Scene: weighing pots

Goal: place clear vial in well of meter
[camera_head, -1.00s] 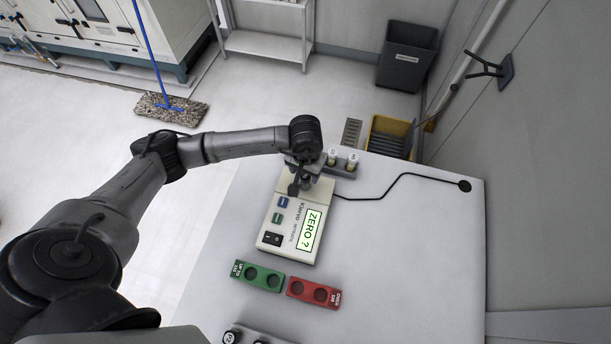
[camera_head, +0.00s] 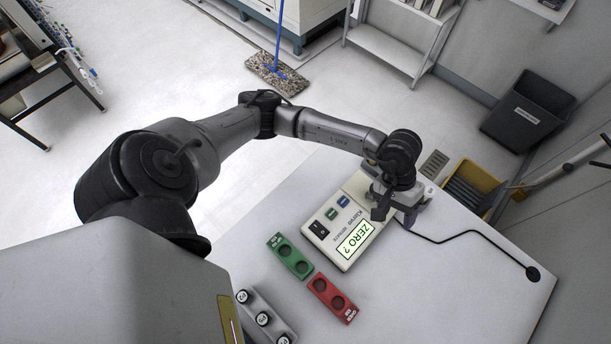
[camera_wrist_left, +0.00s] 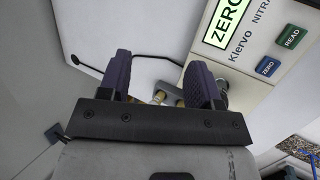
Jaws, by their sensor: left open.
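The pale meter (camera_head: 340,219) lies on the table with "ZERO ?" lit on its display; its printed face and blue and green buttons also show in the left wrist view (camera_wrist_left: 252,62). The fingers and palm hide most of the rack and the meter's well. I cannot tell which vial is clear.
A green two-hole block (camera_head: 290,256) and a red one (camera_head: 331,298) lie in front of the meter. A black cable (camera_head: 470,234) crosses the right side, which is otherwise clear.

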